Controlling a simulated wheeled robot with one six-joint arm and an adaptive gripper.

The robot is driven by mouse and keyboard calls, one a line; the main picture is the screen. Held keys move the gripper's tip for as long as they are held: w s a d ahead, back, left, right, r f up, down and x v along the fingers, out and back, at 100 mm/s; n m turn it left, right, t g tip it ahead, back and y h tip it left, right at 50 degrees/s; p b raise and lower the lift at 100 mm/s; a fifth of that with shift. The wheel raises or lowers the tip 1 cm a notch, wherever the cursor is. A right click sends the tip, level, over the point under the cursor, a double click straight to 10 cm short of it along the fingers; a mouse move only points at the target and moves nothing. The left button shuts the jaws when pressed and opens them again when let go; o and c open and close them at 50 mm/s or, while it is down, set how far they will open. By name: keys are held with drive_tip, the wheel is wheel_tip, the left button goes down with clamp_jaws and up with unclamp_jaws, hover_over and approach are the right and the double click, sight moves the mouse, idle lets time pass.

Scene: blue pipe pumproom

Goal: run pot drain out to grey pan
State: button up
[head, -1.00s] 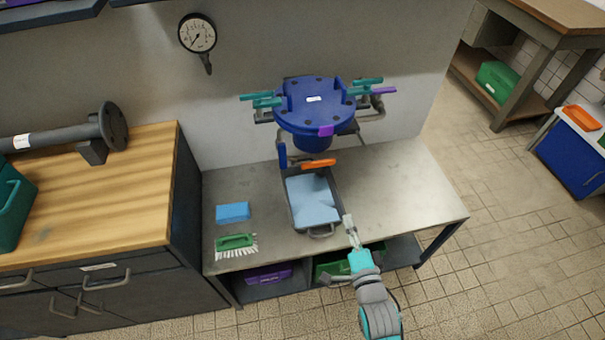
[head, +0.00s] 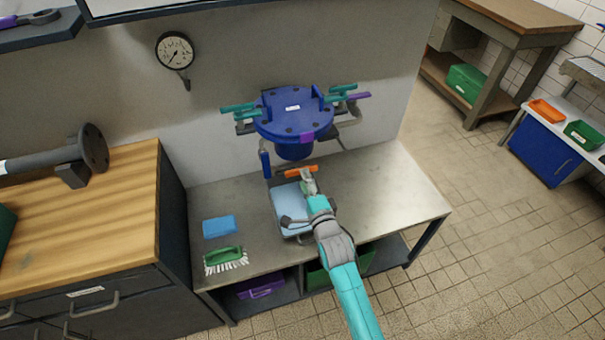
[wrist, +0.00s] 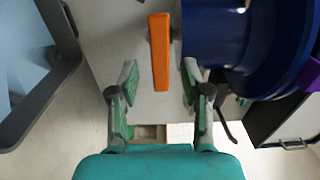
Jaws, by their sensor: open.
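The blue pot (head: 293,122) hangs at the wall above the metal bench, with teal and purple handles around its lid. An orange lever (head: 301,171) sits below it; in the wrist view the lever (wrist: 160,52) stands upright in the picture. My gripper (wrist: 159,78) is open, its green fingertips on either side of the lever's lower end with gaps at both sides. In the head view my gripper (head: 307,178) partly covers the lever. The grey pan (wrist: 51,93) is left of the gripper. It holds a light blue surface, and my arm hides its right part.
A blue sponge (head: 219,227) and a green brush (head: 226,260) lie on the bench (head: 385,185) left of the pan. The bench's right side is clear. A gauge (head: 175,51) is on the wall. Purple and green bins are below.

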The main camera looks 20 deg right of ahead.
sight(299, 164)
drive_tip(key=shift+w, duration=1.65)
clamp_jaws()
